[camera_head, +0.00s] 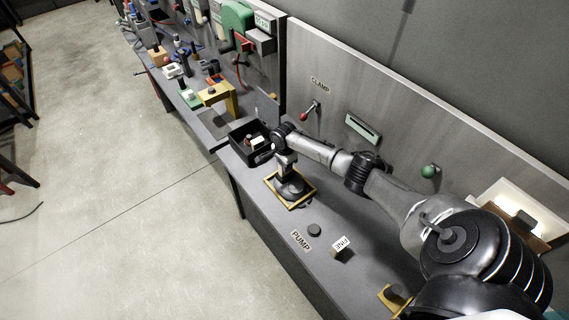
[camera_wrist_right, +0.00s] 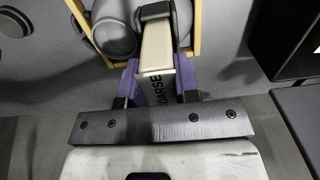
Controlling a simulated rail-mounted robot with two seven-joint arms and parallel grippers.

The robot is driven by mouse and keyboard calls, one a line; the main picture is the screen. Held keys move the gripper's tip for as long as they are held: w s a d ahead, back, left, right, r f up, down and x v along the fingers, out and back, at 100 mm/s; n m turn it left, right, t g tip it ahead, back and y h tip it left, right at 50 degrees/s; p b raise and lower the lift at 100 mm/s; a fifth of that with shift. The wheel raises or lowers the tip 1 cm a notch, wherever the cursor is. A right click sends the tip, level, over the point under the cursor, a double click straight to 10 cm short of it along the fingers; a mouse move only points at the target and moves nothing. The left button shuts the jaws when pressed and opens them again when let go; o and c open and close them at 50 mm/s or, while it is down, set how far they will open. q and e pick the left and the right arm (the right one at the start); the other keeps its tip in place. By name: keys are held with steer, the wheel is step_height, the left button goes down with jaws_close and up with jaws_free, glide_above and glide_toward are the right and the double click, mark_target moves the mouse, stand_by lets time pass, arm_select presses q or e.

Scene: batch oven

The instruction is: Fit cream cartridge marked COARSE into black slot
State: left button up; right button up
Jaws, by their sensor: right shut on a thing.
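The cream cartridge marked COARSE (camera_wrist_right: 158,48) is between the purple fingers of my right gripper (camera_wrist_right: 161,82), which is shut on it. The cartridge's far end meets a black slot-like piece (camera_wrist_right: 154,11) on a grey rounded body; I cannot tell whether it is inside or only against it. In the head view my right gripper (camera_head: 273,152) is above a dark round unit (camera_head: 291,186) in a yellow frame, and the cartridge is hard to make out. My left gripper is not in view.
A cream block marked FINE (camera_head: 341,246) lies near the PUMP label (camera_head: 300,241), beside a dark round knob (camera_head: 314,230). A black open box (camera_head: 237,133) stands left of the unit. A yellow stand (camera_head: 231,90) is farther back. A wall panel rises along the right.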

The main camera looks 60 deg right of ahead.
steer(key=shift+f, duration=0.45)
steer(key=shift+f+b, duration=0.5)
steer(key=shift+b, duration=0.05)
steer(key=o, duration=1)
step_height(320, 180, up, 12)
steer(key=shift+r, duration=0.9)
